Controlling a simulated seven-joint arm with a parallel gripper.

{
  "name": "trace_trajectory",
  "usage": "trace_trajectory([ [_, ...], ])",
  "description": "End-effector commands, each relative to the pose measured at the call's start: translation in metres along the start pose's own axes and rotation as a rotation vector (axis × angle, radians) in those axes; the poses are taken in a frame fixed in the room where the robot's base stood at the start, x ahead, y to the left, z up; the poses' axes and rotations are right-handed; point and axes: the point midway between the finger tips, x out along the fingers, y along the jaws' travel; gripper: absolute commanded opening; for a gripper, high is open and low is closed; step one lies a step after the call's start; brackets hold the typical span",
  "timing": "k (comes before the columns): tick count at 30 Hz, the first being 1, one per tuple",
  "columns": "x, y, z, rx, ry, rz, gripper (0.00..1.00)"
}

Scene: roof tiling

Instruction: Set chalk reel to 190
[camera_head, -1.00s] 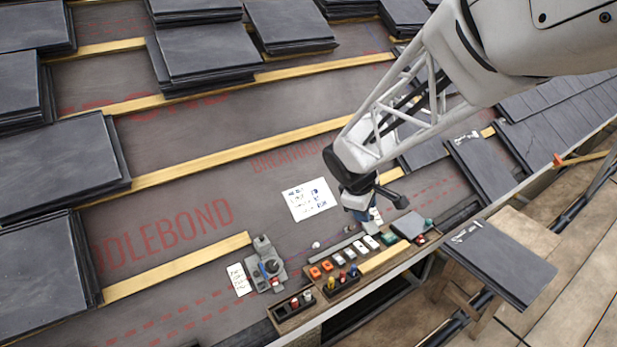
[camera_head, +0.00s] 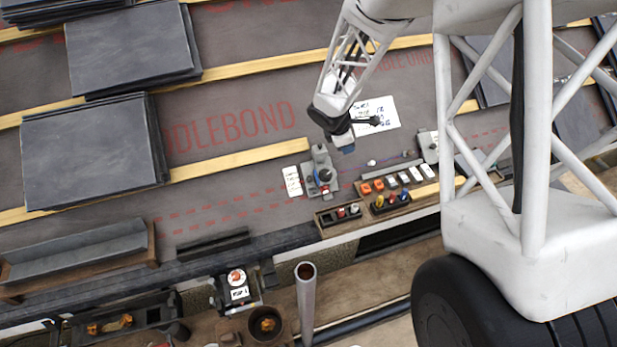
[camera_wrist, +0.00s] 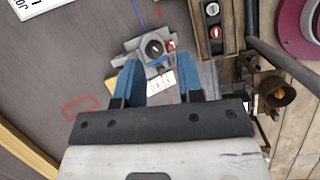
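The chalk reel looks to be the grey device (camera_head: 322,174) on the dark underlay, beside a small white card (camera_head: 292,181). In the wrist view the reel (camera_wrist: 140,45) shows a round black knob (camera_wrist: 155,47) with a pale mark on it. A blue line runs away from it. I cannot read any setting number. My gripper (camera_head: 344,146) is above and just up-right of the reel in the head view. In the wrist view my gripper (camera_wrist: 158,78) has its blue fingers apart and empty, with the reel beyond the fingertips. I see no contact.
Small trays with coloured buttons (camera_head: 385,200) and red and white knobs (camera_head: 340,214) stand right of and below the reel. A written sheet (camera_head: 370,115) lies behind my gripper. A yellow batten (camera_head: 240,159) ends left of the reel. Slate stacks (camera_head: 90,150) stand far left.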

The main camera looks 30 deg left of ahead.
Motion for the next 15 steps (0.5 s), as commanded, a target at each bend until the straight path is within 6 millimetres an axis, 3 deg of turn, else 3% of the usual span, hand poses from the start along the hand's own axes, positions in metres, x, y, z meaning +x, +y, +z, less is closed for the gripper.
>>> trace_trajectory([
  [1, 0.01, 0.004, -0.016, -0.046, 0.002, 0.003, 0.35],
  [15, 0.085, 0.024, -0.145, -0.452, 0.018, 0.042, 0.35],
])
